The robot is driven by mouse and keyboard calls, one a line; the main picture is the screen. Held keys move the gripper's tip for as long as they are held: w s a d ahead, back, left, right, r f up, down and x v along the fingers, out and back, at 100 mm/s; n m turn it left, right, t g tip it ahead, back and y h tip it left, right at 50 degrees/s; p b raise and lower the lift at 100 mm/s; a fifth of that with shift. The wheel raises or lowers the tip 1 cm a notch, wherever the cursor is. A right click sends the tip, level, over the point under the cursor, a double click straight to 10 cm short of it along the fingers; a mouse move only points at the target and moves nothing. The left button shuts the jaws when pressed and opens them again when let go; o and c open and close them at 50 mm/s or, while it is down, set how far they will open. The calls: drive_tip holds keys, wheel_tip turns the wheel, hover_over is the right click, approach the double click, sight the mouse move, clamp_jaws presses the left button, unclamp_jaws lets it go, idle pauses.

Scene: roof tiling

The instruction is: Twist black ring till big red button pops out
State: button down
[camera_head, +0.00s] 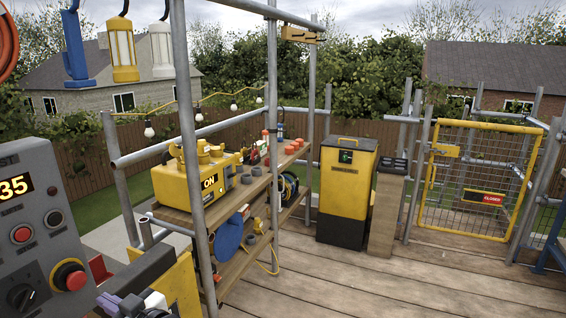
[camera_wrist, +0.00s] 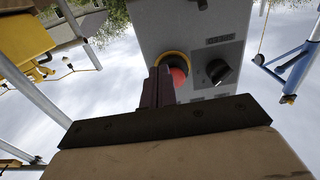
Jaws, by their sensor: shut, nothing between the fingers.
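The big red button (camera_head: 70,275) sits on the grey control panel (camera_head: 40,236) at the lower left of the head view. A yellow collar and a dark ring surround it. In the wrist view the red button (camera_wrist: 179,77) is partly hidden behind my fingers, with the black ring (camera_wrist: 192,62) and yellow rim around it. My gripper (camera_wrist: 162,72) is shut and empty, its fingertips at the left side of the button. I cannot tell whether they touch the ring. In the head view my gripper (camera_head: 90,266) is just right of the button.
A black rotary knob (camera_head: 21,297) is left of the button, and a smaller red button (camera_head: 21,234) is above. Scaffold poles (camera_head: 188,130) and a shelf with a yellow machine (camera_head: 204,172) stand to the right. Wooden decking (camera_head: 380,285) lies open beyond.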

drive_tip(key=shift+p+x, duration=0.3)
drive_tip(key=shift+x, duration=2.95)
drive_tip(key=shift+s+r+p, duration=0.2)
drive_tip(key=shift+r+p, duration=0.15)
drive_tip(key=shift+r, duration=0.4)
drive_tip(key=shift+s+a, duration=0.2)
drive_tip(key=shift+s, duration=0.05)
drive_tip(key=shift+s+a+b, duration=0.35)
drive_tip(key=shift+s+b, duration=0.2)
drive_tip(key=shift+s, duration=0.25)
drive_tip(key=shift+s+f+b, duration=0.1)
drive_tip(key=shift+f+b, duration=0.3)
drive_tip(key=shift+f, duration=0.05)
drive_tip(key=b+v, duration=0.1)
drive_tip(key=v, duration=0.5)
drive_tip(key=shift+f, duration=0.25)
drive_tip(key=shift+d, duration=0.1)
